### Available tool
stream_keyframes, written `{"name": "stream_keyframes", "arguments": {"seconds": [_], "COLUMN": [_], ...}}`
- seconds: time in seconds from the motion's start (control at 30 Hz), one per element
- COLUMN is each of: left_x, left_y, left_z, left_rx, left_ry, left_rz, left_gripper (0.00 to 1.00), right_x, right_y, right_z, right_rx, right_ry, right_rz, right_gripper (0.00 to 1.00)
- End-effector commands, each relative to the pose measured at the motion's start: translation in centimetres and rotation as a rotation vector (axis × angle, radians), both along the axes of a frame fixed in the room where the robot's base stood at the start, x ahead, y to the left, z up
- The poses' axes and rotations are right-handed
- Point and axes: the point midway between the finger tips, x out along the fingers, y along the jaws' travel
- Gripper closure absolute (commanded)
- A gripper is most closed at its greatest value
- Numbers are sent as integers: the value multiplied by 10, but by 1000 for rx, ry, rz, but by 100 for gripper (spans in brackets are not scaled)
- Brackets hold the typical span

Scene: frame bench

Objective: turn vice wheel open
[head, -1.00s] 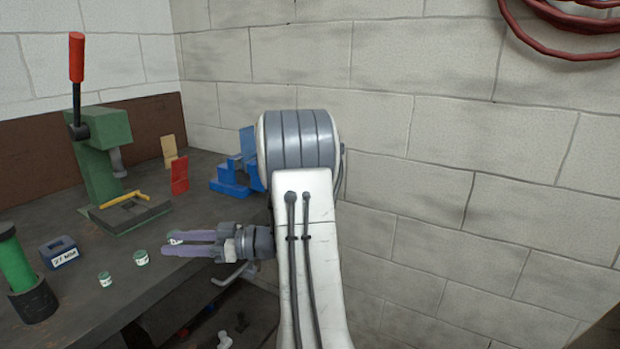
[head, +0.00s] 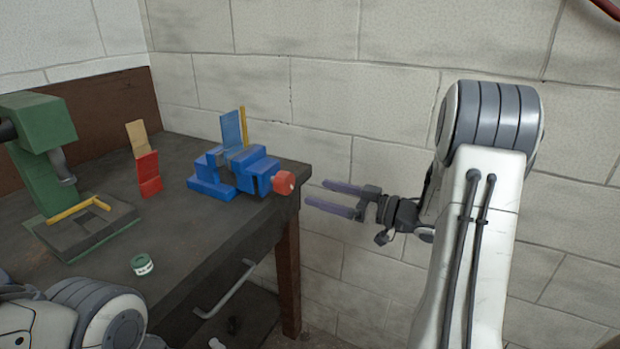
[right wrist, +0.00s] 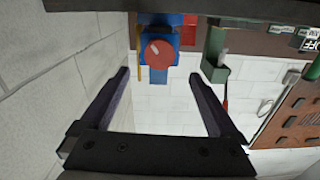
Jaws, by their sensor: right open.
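The blue vice (head: 236,170) stands at the right corner of the bench. Its red wheel (head: 284,182) faces right, over the bench's end. My right gripper (head: 318,197) is open and empty, to the right of the wheel and slightly lower, with a gap between. In the right wrist view the red wheel (right wrist: 160,54) shows ahead, between and beyond the two fingers (right wrist: 160,82), with the vice (right wrist: 158,28) behind it. Part of my left arm shows at the lower left of the head view; its gripper is out of view.
The bench (head: 205,235) has a green press (head: 40,150), a red block (head: 149,173), a tan block (head: 137,137) and a small green pot (head: 142,264). A grey handle (head: 226,290) juts from its front. A block wall (head: 370,110) stands behind my right arm.

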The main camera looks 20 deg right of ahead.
Motion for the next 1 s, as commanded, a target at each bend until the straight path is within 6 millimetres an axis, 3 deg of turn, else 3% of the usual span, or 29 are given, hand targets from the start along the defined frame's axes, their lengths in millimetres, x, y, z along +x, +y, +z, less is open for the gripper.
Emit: {"name": "stream_keyframes", "arguments": {"seconds": [0.53,0.97,1.0], "left_x": [0,0,0], "left_y": [0,0,0], "left_z": [2,2,2], "left_rx": [0,0,0], "left_ry": [0,0,0], "left_rz": [0,0,0], "left_gripper": [0,0,0], "right_x": [70,78,78], "right_y": [56,61,61], "right_z": [0,0,0], "right_rx": [-1,0,0], "right_ry": [0,0,0], "right_rz": [2,-2,-2], "right_gripper": [4,4,16]}}
